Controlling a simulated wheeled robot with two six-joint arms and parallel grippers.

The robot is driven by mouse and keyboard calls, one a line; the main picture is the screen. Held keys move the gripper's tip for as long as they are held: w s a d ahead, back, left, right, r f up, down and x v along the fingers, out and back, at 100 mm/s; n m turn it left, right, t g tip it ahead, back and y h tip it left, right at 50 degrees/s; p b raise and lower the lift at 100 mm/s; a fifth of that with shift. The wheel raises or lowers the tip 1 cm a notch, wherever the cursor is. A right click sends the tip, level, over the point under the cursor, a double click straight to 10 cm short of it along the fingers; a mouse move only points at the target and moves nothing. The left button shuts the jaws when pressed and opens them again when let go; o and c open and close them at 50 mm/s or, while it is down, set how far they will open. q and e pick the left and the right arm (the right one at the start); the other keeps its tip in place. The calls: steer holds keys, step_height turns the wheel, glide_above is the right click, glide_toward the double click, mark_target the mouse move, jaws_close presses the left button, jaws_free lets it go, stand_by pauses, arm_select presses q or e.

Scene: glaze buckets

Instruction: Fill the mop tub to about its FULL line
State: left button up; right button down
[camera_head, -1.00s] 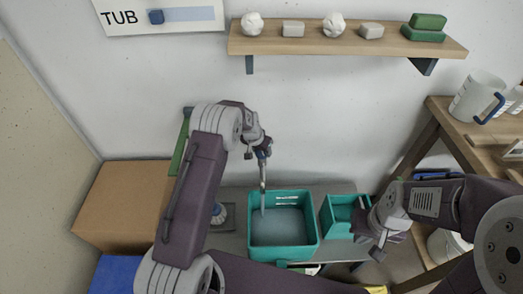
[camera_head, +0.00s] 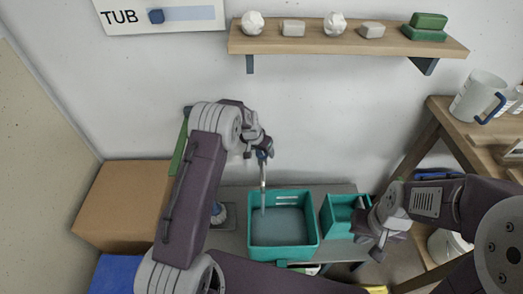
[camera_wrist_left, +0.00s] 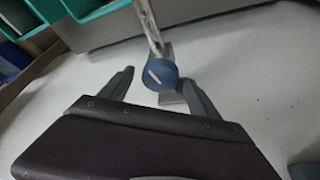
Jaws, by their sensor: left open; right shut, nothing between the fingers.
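The teal mop tub (camera_head: 283,253) stands on a grey surface below the tap (camera_head: 263,174). A thin stream runs from the tap into grey-blue water (camera_head: 280,228) in the tub. Pale marks show on its inner back wall, too small to read. My left gripper (camera_head: 262,149) is at the top of the tap. In the left wrist view my left gripper (camera_wrist_left: 160,85) is open, with the tap's blue knob (camera_wrist_left: 161,74) between its fingers; contact cannot be told. My right gripper (camera_head: 375,244) is shut and empty beside a smaller teal container (camera_head: 337,218), right of the tub.
A wall sign (camera_head: 165,16) reads TUB and has a blue marker on a pale bar. A wooden shelf (camera_head: 340,44) holds white balls, blocks and green items. A wooden table (camera_head: 478,150) with a white jug (camera_head: 476,92) stands right.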

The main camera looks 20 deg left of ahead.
arm_select(q)
steer(key=p+v, duration=0.1)
steer(key=v, duration=0.7)
steer(key=shift+s+r, duration=0.2)
steer(key=shift+r, duration=0.15)
